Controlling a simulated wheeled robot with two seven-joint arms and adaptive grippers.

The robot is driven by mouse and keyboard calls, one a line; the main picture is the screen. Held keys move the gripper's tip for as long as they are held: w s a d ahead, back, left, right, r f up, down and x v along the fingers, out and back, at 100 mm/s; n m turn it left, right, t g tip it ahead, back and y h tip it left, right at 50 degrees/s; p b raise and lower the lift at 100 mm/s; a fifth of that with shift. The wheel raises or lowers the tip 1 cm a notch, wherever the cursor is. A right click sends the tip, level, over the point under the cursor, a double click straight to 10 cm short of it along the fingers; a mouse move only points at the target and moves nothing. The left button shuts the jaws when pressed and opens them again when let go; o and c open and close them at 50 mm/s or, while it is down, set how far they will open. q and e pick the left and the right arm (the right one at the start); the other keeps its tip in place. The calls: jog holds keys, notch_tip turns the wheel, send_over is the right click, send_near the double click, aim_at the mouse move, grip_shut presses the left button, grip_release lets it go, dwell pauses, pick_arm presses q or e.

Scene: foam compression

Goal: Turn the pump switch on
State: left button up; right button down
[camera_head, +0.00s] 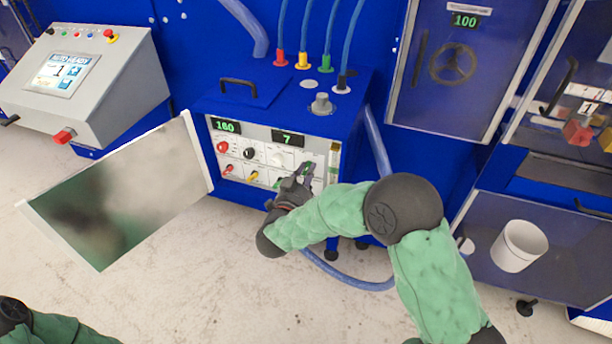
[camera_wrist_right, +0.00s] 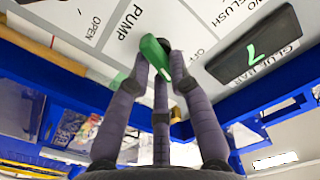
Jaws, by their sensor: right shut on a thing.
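The pump switch is a green lever (camera_wrist_right: 155,57) on the white control panel (camera_wrist_right: 75,22), beside the printed word PUMP. My right gripper (camera_wrist_right: 160,75) has its purple-grey fingers closed around this lever. In the head view the right gripper (camera_head: 303,172) reaches the lower right of the panel (camera_head: 265,134) on the blue cabinet (camera_head: 345,110), and mostly covers the switch. Displays on the panel read 160 (camera_head: 227,125) and 7 (camera_head: 288,139). Only part of my left arm shows at the bottom left; its gripper is out of view.
The cabinet's door (camera_head: 120,195) stands open to the left. Red and black knobs (camera_head: 249,153) and smaller coloured switches sit left of my right gripper. Several blue hoses enter the cabinet top. A grey console (camera_head: 90,80) is at left, a white bucket (camera_head: 520,245) at right.

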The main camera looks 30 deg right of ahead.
jog(key=shift+f+m+b, duration=0.15)
jog(key=shift+m+b, duration=0.45)
jog(key=shift+m, duration=0.5)
jog(key=c, duration=1.1)
grip_release()
jog(key=shift+s, duration=0.1)
jog(key=v, duration=1.2)
